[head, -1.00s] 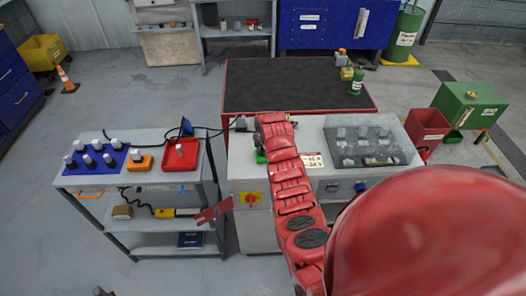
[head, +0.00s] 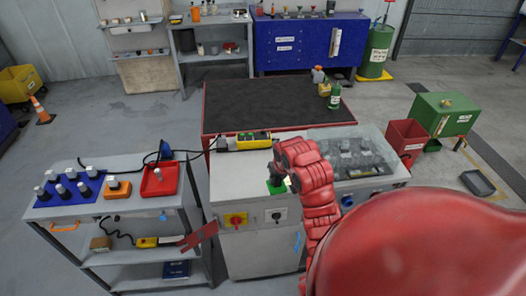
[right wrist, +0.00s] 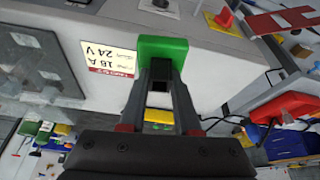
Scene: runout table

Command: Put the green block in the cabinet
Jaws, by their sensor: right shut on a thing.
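I cannot tell whether the block touches the machine top. A blue cabinet (head: 300,58) stands at the back, with bottles and small items on top. A smaller green cabinet (head: 447,116) stands at the right, and its door looks closed. My left gripper is not in view.
The grey machine (head: 230,180) has a clear cover over several parts and a yellow device (head: 243,142) on top. A black-topped table (head: 270,104) lies behind it. A cart (head: 110,205) with trays stands left. A red bin (head: 408,137) is beside the green cabinet.

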